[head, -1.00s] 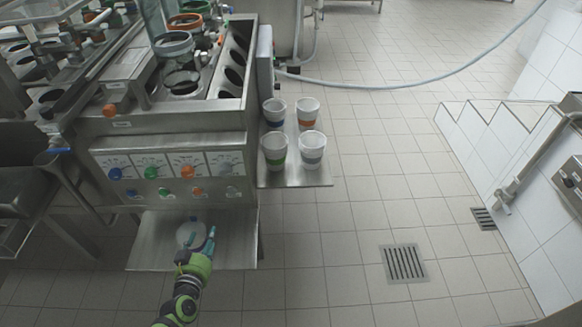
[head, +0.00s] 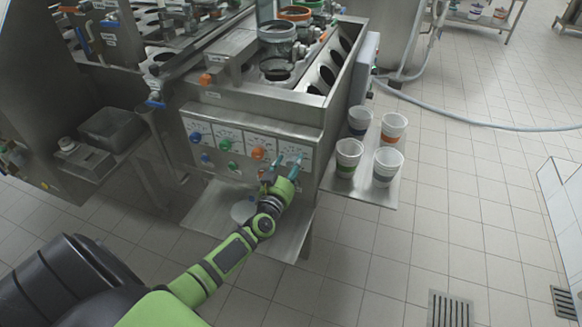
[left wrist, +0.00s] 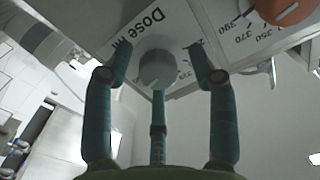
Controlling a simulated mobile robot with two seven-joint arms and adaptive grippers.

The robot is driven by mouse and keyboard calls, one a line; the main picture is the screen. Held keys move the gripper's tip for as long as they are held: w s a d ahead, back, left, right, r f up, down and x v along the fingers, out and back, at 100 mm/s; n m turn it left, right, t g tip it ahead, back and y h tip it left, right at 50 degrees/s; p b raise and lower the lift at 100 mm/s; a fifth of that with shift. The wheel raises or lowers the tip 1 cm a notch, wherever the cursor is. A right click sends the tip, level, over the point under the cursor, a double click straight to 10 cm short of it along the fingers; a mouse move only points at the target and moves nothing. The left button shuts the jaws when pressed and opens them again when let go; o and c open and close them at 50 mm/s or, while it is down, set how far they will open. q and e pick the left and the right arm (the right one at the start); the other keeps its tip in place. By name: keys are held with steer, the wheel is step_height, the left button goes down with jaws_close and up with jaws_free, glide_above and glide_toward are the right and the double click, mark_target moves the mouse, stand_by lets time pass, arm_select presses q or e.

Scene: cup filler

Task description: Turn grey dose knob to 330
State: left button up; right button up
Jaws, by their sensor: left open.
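The grey dose knob (left wrist: 157,68) shows in the left wrist view, on a white plate (left wrist: 130,48) marked "Dose ml". My left gripper (left wrist: 160,62) is open, with fingers to either side of the knob and a third finger below it; contact cannot be told. The knob's pointer and setting cannot be read. In the head view my left gripper (head: 287,164) is at the right end of the dial row and hides the grey knob. My right gripper is in neither view.
Blue (head: 195,138), green (head: 225,144) and orange (head: 257,152) knobs sit left of my gripper, with small buttons below. A white cup (head: 243,210) stands on the lower shelf (head: 285,238). Several cups stand on the side shelf (head: 375,191).

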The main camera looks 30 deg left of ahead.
arm_select(q)
steer(key=c, duration=1.1)
steer(key=shift+c, duration=0.2)
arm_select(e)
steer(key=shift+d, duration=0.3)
arm_select(q)
steer(key=shift+n, duration=0.4)
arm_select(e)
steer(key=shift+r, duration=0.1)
arm_select(q)
steer(key=n, duration=0.3)
steer(key=shift+r, duration=0.1)
steer(key=n, duration=0.4)
steer(key=shift+n, duration=0.3)
steer(key=n, duration=0.4)
steer(key=shift+a+n+b, duration=0.15)
steer(key=shift+n+b, duration=0.15)
steer(key=shift+b, duration=0.1)
steer(key=n+b, duration=0.1)
steer(key=n, duration=0.3)
steer(key=shift+r+n, duration=0.1)
steer(key=shift+n, duration=0.2)
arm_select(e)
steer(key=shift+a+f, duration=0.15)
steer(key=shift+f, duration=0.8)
